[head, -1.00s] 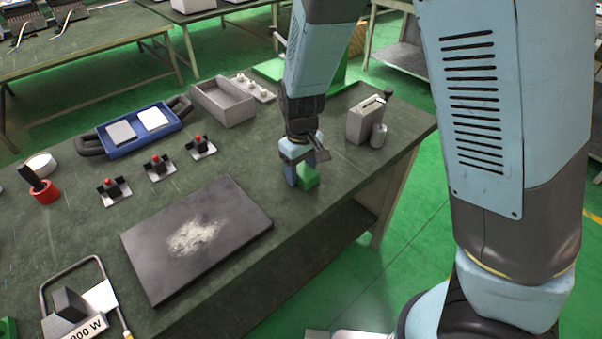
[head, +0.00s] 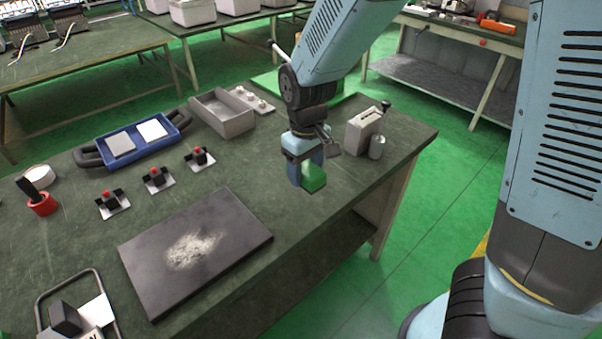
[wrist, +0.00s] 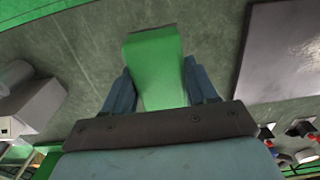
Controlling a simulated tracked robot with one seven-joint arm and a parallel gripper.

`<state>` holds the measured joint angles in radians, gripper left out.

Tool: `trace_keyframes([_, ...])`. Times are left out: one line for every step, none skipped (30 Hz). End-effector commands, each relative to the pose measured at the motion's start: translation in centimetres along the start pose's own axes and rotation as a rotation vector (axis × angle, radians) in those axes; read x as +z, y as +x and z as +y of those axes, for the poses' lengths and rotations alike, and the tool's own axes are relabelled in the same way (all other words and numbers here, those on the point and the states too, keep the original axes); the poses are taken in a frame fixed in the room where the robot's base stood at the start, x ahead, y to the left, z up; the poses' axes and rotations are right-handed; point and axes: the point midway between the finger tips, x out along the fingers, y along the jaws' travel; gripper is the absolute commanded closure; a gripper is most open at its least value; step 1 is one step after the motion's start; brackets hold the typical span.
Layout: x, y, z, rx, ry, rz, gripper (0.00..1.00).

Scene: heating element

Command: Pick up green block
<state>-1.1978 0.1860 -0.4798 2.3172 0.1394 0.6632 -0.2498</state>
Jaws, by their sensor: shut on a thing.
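The green block (head: 313,178) is at the right part of the dark green workbench, near its front edge. My gripper (head: 302,176) points down over it, with its blue fingers on the block's sides. In the wrist view the green block (wrist: 155,70) sits between the two fingers of my gripper (wrist: 161,90), which are shut on it. The block's far end sticks out past the fingertips. Whether the block touches the bench or is slightly above it, I cannot tell.
A dark slab (head: 195,250) with pale powder lies left of my gripper. A grey box (head: 362,130) and a small cylinder (head: 377,147) stand close on the right. A grey open tray (head: 222,113), a blue tray (head: 137,137) and red-topped switches (head: 156,178) are farther left.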

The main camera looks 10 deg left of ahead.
Motion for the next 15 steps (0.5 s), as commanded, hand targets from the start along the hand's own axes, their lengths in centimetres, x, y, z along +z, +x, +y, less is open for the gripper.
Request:
trace_keyframes([0.5, -0.8, -0.2, -0.002, -0.003, 0.004, 0.83])
trace_keyframes([0.8, -1.2, -0.3, -0.003, -0.002, 0.004, 0.83])
trace_keyframes([1.2, -1.8, -0.4, -0.002, -0.002, 0.005, 0.83])
trace_keyframes([1.6, -2.1, -0.5, -0.002, -0.001, 0.004, 0.83])
trace_keyframes([2.0, -2.4, -0.7, -0.002, 0.000, 0.003, 0.83])
trace_keyframes([2.8, -2.6, -0.9, -0.002, -0.002, 0.002, 0.83])
trace_keyframes([3.2, -2.9, -1.0, -0.002, -0.001, 0.003, 0.83])
trace_keyframes([3.7, -3.1, -1.1, -0.002, -0.001, 0.003, 0.83])
trace_keyframes([4.3, -3.4, -1.3, -0.002, 0.000, 0.003, 0.83])
trace_keyframes([4.8, -3.6, -1.5, -0.002, -0.001, 0.002, 0.83])
trace_keyframes([5.2, -3.8, -1.6, -0.002, 0.000, 0.002, 0.83])
trace_keyframes([5.8, -4.0, -1.8, -0.001, -0.001, 0.002, 0.83])
trace_keyframes([6.2, -4.2, -1.9, -0.001, -0.002, 0.002, 0.83])
trace_keyframes([6.6, -4.4, -2.1, -0.002, -0.001, 0.003, 0.83])
trace_keyframes([7.1, -4.7, -2.2, -0.002, 0.000, 0.003, 0.83])
